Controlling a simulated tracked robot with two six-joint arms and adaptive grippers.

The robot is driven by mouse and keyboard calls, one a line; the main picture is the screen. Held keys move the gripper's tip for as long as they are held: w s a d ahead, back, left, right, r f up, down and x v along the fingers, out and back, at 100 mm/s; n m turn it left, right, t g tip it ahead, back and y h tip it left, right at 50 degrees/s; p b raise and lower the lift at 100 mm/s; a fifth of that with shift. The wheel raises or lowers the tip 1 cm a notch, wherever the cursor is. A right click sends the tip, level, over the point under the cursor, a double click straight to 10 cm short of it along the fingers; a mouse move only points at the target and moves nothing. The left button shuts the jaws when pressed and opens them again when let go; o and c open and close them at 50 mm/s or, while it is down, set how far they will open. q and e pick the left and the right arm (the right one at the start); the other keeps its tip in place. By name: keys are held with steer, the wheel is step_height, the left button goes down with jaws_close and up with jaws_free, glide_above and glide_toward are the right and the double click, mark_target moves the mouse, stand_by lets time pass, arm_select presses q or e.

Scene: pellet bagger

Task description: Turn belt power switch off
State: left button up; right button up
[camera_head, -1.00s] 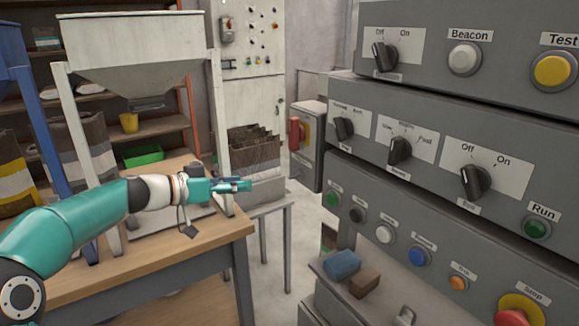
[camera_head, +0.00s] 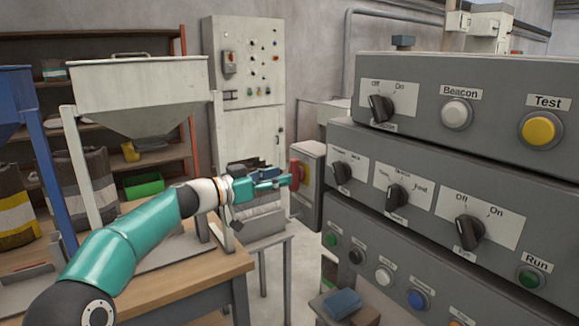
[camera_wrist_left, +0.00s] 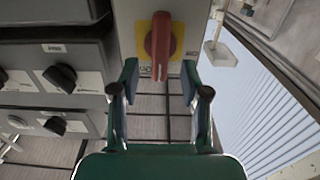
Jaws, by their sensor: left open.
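The belt power switch appears to be the red rotary handle (camera_head: 295,175) on a yellow plate, on the side of a grey box (camera_head: 309,200). It also shows in the left wrist view (camera_wrist_left: 160,48), where the handle stands upright in the picture on its yellow plate. My left gripper (camera_head: 284,182) points at the handle, its tips close to it in the head view. In the left wrist view my left gripper (camera_wrist_left: 159,85) is open, with the handle's lower end between the finger lines and no clear contact. Lettering beside the plate is too small to read. My right gripper is not in view.
Grey control panels (camera_head: 430,170) with knobs and buttons stand to the right. A hopper (camera_head: 140,90) and a wooden table (camera_head: 190,290) are at left. A tall cabinet (camera_head: 245,90) stands behind. A blue block (camera_head: 342,303) lies on a small ledge below.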

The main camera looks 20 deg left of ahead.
mark_target(295, 174)
arm_select(q)
steer(key=shift+p+x, duration=0.55)
steer(key=shift+x, duration=1.25)
